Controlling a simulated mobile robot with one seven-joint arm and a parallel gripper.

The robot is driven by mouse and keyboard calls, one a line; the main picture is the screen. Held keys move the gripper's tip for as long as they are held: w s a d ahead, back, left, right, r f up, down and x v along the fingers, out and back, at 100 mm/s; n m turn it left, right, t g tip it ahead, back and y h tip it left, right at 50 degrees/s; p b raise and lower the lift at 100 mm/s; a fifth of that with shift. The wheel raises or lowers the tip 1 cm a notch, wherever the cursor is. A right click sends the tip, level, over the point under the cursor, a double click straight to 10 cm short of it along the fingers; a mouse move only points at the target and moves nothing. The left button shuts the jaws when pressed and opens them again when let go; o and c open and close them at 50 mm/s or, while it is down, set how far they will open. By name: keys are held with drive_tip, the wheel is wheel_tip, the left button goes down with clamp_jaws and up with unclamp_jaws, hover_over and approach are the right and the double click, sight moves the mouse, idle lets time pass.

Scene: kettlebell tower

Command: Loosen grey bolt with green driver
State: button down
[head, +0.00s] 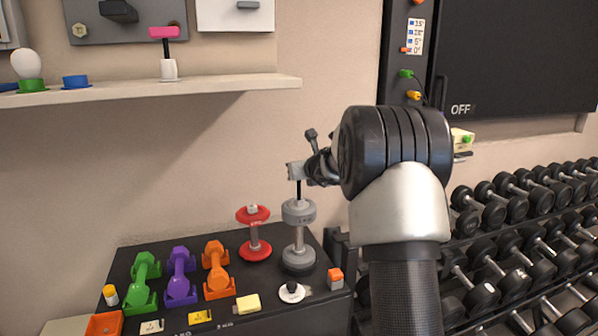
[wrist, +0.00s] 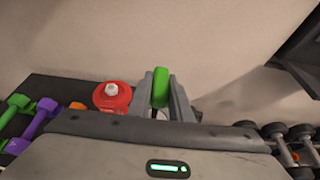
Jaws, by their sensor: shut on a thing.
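My gripper (head: 297,171) is shut on the green driver, whose green handle (wrist: 160,88) shows between the fingers in the wrist view. In the head view the fingers hide the handle. The driver's black shaft (head: 299,189) points straight down to the top of the upright grey dumbbell (head: 299,212). The grey bolt itself cannot be made out; the shaft tip meets the dumbbell's top, and I cannot tell whether it is seated. In the wrist view the fingers and handle cover most of the grey dumbbell.
A red dumbbell (head: 254,234) with a pale bolt on top stands just left. A shelf (head: 200,91) juts out above left. Dumbbell racks (head: 520,235) fill the right.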

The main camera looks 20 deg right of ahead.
drive_tip(key=shift+f+b, duration=0.55)
drive_tip(key=c, duration=1.5)
unclamp_jaws()
drive_tip(key=shift+c, duration=0.2)
drive_tip(key=shift+b+v, duration=0.4)
drive_tip(key=shift+v, duration=2.1)
drive_tip(key=shift+s+r, duration=0.1)
